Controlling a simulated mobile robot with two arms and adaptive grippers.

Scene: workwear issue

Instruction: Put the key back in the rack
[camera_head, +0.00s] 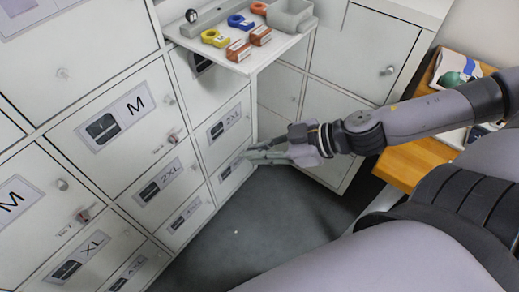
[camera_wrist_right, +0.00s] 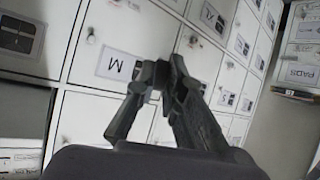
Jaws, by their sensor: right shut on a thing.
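My right gripper (camera_head: 248,155) reaches in from the right and is low in front of the labelled locker doors, close to their right edge. Its fingers are closed together around the key, which they hide. In the right wrist view the closed fingertips (camera_wrist_right: 162,72) show in front of a white door front marked M; I cannot tell if they touch it. I cannot make out a rack for certain; a grey bar-like holder (camera_head: 222,15) with a round dark ring stands on the shelf at the top. My left gripper is not in view.
The white shelf (camera_head: 240,66) carries yellow and blue rings, red blocks and a grey bin (camera_head: 290,15). White lockers (camera_head: 110,120) with size labels and small locks fill the left. A wooden surface (camera_head: 415,160) with items is at right. The grey floor (camera_head: 265,225) is clear.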

